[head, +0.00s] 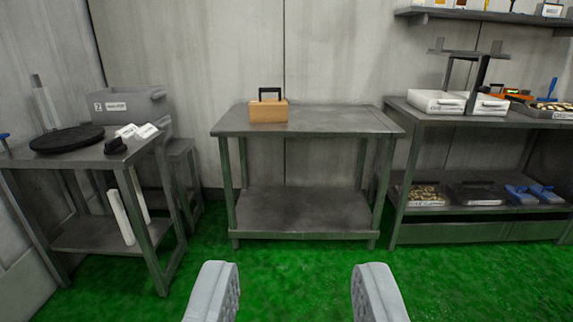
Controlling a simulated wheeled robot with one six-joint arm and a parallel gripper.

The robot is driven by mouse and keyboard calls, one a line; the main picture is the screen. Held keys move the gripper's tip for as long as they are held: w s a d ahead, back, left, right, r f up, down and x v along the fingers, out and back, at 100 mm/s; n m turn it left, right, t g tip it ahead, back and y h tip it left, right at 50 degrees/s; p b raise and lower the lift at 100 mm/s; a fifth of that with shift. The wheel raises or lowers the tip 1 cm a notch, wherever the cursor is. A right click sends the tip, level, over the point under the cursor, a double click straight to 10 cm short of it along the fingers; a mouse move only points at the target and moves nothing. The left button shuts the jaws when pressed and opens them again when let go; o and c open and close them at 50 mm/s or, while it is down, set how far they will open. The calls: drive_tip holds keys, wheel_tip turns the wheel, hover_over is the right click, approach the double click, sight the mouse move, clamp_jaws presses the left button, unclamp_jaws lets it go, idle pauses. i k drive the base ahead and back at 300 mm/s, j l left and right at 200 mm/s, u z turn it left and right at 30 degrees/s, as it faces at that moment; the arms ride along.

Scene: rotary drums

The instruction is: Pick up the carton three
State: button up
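A small tan carton with a black handle on top (268,111) stands on the top of the middle grey table (330,122), toward its left back part. I cannot read a number on it. My gripper (296,290) shows at the bottom of the head view, its two grey fingers wide apart with nothing between them. It is well short of the table, over the green floor.
A left table (75,157) holds a black disc (67,139) and white labels; a grey bin (130,103) stands behind. A right bench (425,118) bears white boxes and tools, with trays on its lower shelf. Green floor (290,262) ahead is clear.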

sight(261, 110)
drive_tip(key=i+z, duration=0.15)
drive_tip(key=i, duration=0.7)
drive_tip(key=i+j+z, duration=0.2)
drive_tip(key=i, duration=0.6)
drive_tip(key=i+l, duration=0.15)
drive_tip(key=i, duration=0.45)
drive_tip(key=i+l, duration=0.15)
drive_tip(key=i, duration=0.5)
drive_tip(key=i+l+u, duration=0.1)
drive_tip(key=i+u, duration=0.25)
drive_tip(key=i+l+u, duration=0.65)
drive_tip(key=j, duration=0.1)
